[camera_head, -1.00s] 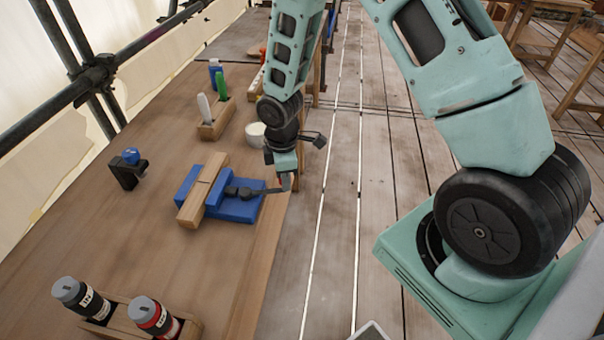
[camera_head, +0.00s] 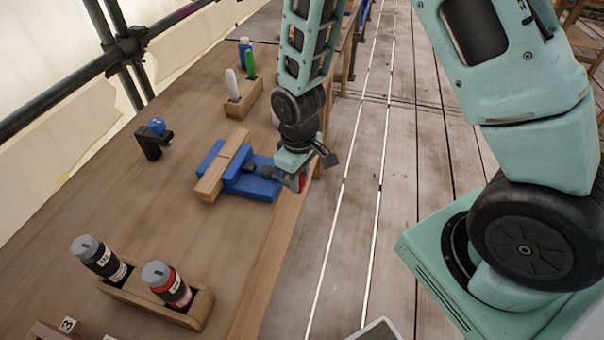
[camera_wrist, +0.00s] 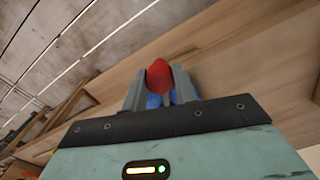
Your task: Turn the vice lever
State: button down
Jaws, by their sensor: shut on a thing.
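The blue vice (camera_head: 262,190) sits near the right edge of the wooden bench, with a pale wooden bar (camera_head: 222,168) between its jaws. My gripper (camera_head: 293,182) is at the vice's right end, by the bench edge. In the wrist view my gripper (camera_wrist: 160,88) is shut on the red lever knob (camera_wrist: 159,76), which shows between the two grey fingers. A bit of the red knob also shows in the head view (camera_head: 302,183). The rest of the lever is mostly hidden by the fingers. A little blue of the vice shows behind the knob in the wrist view.
A wooden rack with two bottles (camera_head: 205,306) stands at the near end of the bench. A black clamp with a blue knob (camera_head: 152,140) is left of the vice. A wooden block with white and green markers (camera_head: 243,98) stands beyond it. The bench between is clear.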

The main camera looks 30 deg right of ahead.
jog(key=shift+a, duration=0.15)
dwell(0.3)
jog(key=c, duration=1.1)
grip_release()
jog(key=shift+r, duration=0.1)
notch_tip(320, 180, up, 17)
jog(key=b, duration=0.1)
jog(key=shift+r, duration=0.15)
jog(key=s+a+n, duration=0.1)
jog(key=s+a, duration=0.3)
jog(key=s, duration=0.5)
jog(key=s+a+r+n, duration=0.1)
jog(key=s+a, duration=0.3)
jog(key=s, duration=0.5)
jog(key=shift+s+a+y, duration=0.25)
jog(key=shift+s+y, duration=0.05)
